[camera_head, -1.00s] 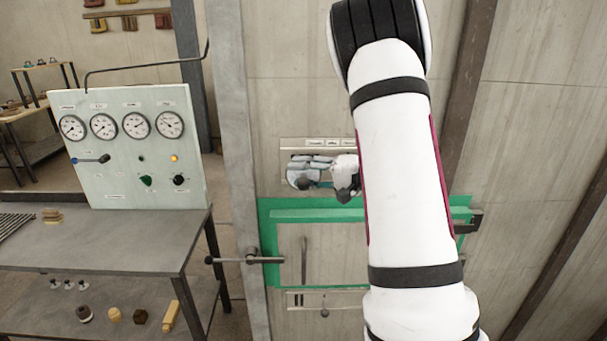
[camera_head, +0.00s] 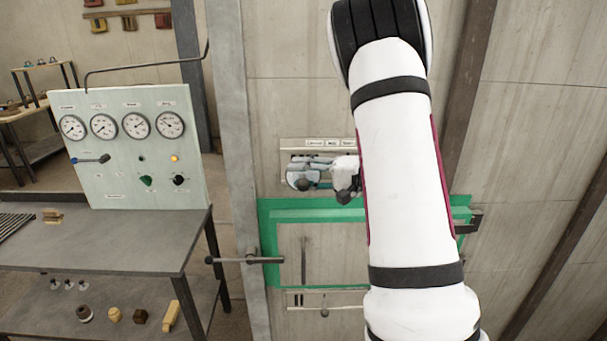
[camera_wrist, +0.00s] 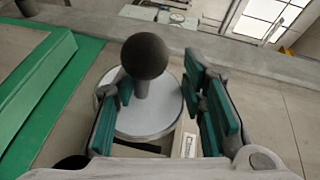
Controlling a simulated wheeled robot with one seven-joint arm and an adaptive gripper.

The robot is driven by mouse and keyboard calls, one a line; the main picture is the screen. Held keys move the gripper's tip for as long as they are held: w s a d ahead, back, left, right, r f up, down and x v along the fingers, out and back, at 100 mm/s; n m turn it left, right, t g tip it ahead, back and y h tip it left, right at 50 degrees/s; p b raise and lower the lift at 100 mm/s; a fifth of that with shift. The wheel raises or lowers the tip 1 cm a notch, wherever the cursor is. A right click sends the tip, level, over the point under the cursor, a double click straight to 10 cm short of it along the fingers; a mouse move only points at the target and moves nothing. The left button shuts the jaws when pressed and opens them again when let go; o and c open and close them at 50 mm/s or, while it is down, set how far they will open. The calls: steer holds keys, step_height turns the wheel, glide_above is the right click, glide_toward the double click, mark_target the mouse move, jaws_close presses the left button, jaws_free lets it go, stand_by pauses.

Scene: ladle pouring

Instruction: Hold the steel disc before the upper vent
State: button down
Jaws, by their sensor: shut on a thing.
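The steel disc (camera_wrist: 160,118) is a pale grey round plate with a stem and a black ball knob (camera_wrist: 145,55). In the wrist view it sits between the green-padded fingers of my gripper (camera_wrist: 163,92), which is shut on it. In the head view my gripper (camera_head: 322,166) is left of my white arm, close to the wall, with the disc (camera_head: 301,181) at its lower left. A labelled strip (camera_head: 318,143) is just above them. I cannot make out the upper vent itself; my gripper and arm cover part of that wall.
A green frame (camera_head: 268,235) is on the wall below my gripper, with a dark-handled bar (camera_head: 232,260) at its left. A grey post (camera_head: 235,130) stands left of it. A gauge panel (camera_head: 125,165) stands on a metal bench (camera_head: 110,240) at left.

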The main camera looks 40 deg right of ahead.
steer(key=s+a+p, duration=0.2)
steer(key=s+a, duration=0.4)
steer(key=s, duration=0.3)
steer(key=shift+s+a, duration=0.25)
steer(key=shift+s, duration=0.1)
steer(key=shift+w, duration=0.1)
stand_by(0.6)
